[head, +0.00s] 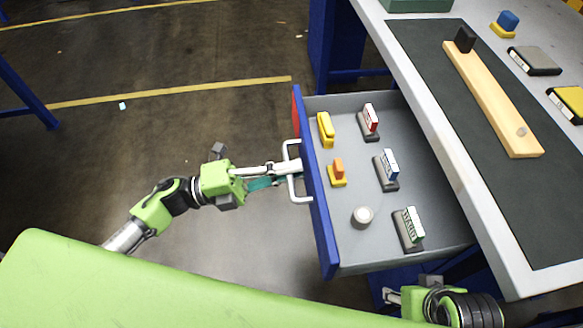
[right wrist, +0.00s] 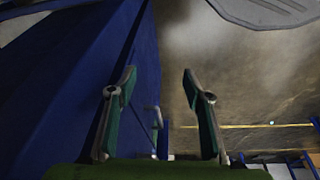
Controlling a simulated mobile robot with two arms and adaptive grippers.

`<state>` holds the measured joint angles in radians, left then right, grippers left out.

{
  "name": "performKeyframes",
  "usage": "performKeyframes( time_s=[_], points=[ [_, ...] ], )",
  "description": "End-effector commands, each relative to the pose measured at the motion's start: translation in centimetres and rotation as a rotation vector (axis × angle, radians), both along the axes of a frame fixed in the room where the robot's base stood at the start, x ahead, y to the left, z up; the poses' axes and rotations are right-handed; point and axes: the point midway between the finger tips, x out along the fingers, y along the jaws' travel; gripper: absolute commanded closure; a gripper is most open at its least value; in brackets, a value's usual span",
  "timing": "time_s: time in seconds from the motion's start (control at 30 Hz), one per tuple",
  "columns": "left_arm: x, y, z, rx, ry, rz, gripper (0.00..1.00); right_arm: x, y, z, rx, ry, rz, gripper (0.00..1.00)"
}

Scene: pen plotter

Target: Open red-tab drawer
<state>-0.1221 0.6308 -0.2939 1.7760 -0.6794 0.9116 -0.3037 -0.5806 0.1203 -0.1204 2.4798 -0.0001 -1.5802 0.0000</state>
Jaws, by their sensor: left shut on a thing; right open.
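The drawer (head: 318,215) has a blue front, a grey inside and a red tab (head: 297,112) at the far end of its front. It stands pulled out from under the worktop, with its inside in plain view. My left gripper (head: 284,171) is shut on the drawer's white handle (head: 291,196), from the left side. My right gripper (head: 389,296) is low in the head view, near the drawer's near end, partly cut off. In the right wrist view its fingers (right wrist: 158,85) are apart and empty, beside a blue panel.
The drawer holds several stamps, among them a yellow one (head: 325,130) and a green-and-white one (head: 409,228), and a small white cylinder (head: 362,216). The worktop (head: 455,190) overhangs its right side, bearing a dark mat (head: 412,40) and a wooden bar (head: 490,95).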

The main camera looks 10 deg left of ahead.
Motion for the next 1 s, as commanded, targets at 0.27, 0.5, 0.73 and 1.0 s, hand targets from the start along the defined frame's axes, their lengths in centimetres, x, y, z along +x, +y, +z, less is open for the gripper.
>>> performKeyframes(
  time_s=[0.27, 0.5, 0.73, 1.0],
  points=[
    [0.0, 0.0, -0.1, 0.001, 0.001, 0.0, 0.85, 0.0, 0.0, 0.0, 0.0, 0.0, 0.0, 0.54],
    [-0.2, 0.6, -0.3, 0.001, 0.003, 0.001, 0.85, 0.1, 0.0, 0.1, 0.001, -0.004, -0.001, 0.54],
    [-1.6, 4.5, -1.1, 0.004, 0.005, 0.002, 0.85, 0.1, 0.0, 0.0, 0.001, -0.002, -0.001, 0.54],
    [-3.4, 9.3, -2.1, 0.003, 0.004, 0.002, 0.85, 0.0, 0.0, 0.0, 0.0, -0.001, 0.0, 0.54]
  ],
)
